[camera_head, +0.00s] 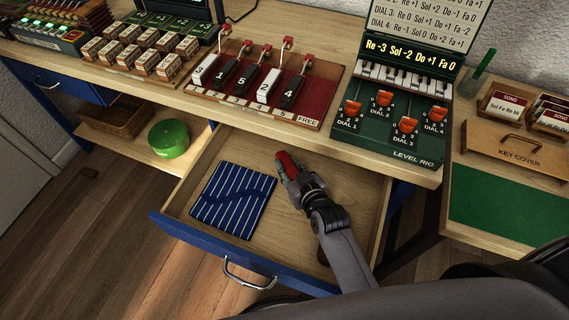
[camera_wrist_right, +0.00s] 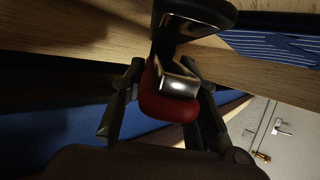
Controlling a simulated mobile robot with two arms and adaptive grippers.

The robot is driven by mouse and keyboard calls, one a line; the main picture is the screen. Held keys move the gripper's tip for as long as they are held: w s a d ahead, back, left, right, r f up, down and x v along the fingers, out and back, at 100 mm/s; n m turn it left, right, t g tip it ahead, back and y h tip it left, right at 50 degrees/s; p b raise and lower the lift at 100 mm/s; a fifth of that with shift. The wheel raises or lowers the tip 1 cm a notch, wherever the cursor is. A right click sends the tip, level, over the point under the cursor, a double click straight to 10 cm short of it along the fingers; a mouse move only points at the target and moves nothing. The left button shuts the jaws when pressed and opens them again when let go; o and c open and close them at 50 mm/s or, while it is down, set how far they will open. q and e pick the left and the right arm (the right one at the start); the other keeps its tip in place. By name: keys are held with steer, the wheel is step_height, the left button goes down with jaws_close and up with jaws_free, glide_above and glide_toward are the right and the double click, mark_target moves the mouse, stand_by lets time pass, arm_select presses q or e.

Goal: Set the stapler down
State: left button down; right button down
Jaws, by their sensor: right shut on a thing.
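The stapler, red with a dark and shiny metal part, is held in my right gripper (camera_head: 292,180). In the head view only its red end (camera_head: 284,160) shows past the fingers, over the open drawer (camera_head: 337,183). In the right wrist view the stapler (camera_wrist_right: 168,103) sits between the two fingers, its dark part reaching up the picture. I cannot tell whether it touches the drawer bottom. My left gripper is not in view.
A blue striped cloth (camera_head: 234,200) lies in the drawer, left of my right gripper. The drawer floor around it is mostly bare. The tabletop above holds a red key rig (camera_head: 318,97) and a green dial rig (camera_head: 375,135). A green round tin (camera_head: 169,138) stands on the shelf at left.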

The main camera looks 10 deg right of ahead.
steer(key=shift+f+b+x, duration=0.15)
steer(key=shift+f+x, duration=0.05)
steer(key=shift+x, duration=0.9)
steer(key=shift+f+b+x, duration=0.15)
steer(key=shift+f+x, duration=0.1)
steer(key=shift+x, duration=0.9)
steer(key=shift+s, duration=0.25)
steer(key=shift+f, duration=0.1)
steer(key=c, duration=1.2)
jaws_free()
steer(key=p+v, duration=0.1)
steer(key=v, duration=1.1)
